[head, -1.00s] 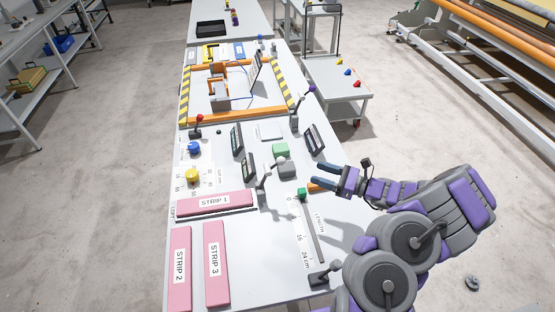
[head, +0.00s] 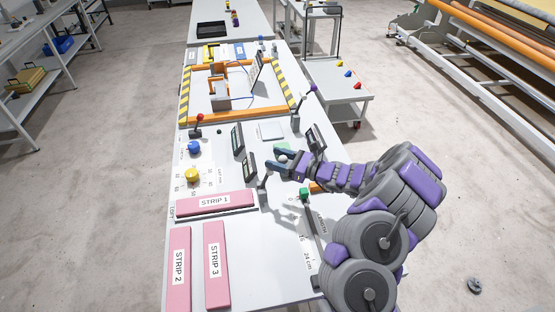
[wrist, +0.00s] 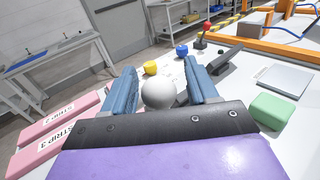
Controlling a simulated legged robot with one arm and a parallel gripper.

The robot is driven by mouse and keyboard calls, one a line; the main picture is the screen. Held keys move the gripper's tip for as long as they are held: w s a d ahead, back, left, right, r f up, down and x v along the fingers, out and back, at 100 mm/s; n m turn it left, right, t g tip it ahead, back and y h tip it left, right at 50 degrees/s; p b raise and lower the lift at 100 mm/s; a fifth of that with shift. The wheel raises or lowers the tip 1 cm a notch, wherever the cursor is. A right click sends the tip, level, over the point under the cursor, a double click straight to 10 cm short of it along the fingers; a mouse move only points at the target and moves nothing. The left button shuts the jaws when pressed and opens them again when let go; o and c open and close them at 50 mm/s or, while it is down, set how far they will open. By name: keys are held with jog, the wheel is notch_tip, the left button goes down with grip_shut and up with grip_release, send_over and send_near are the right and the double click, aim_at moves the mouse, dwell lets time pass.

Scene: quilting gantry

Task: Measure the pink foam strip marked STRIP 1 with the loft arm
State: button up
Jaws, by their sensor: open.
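The pink foam strip marked STRIP 1 (head: 215,203) lies flat across the table along a dark edge, near the LOFT label (head: 172,212). The loft arm (head: 263,186), a grey lever, stands just beyond its right end. My gripper (head: 282,154) is at the upper end of this lever, with its blue fingers pointing left. In the wrist view a grey ball knob (wrist: 158,93) sits between the two open fingers (wrist: 160,88). Whether either finger touches the knob is unclear. STRIP 1 is not clearly identifiable in the wrist view.
STRIP 2 (head: 179,269) and STRIP 3 (head: 216,265) lie at the near left. A yellow knob (head: 192,175), a blue knob (head: 194,147) and dark display panels (head: 237,139) stand nearby. A green block (wrist: 271,111) is right of my gripper in the wrist view.

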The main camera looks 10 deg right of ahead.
grip_shut()
dwell(0.6)
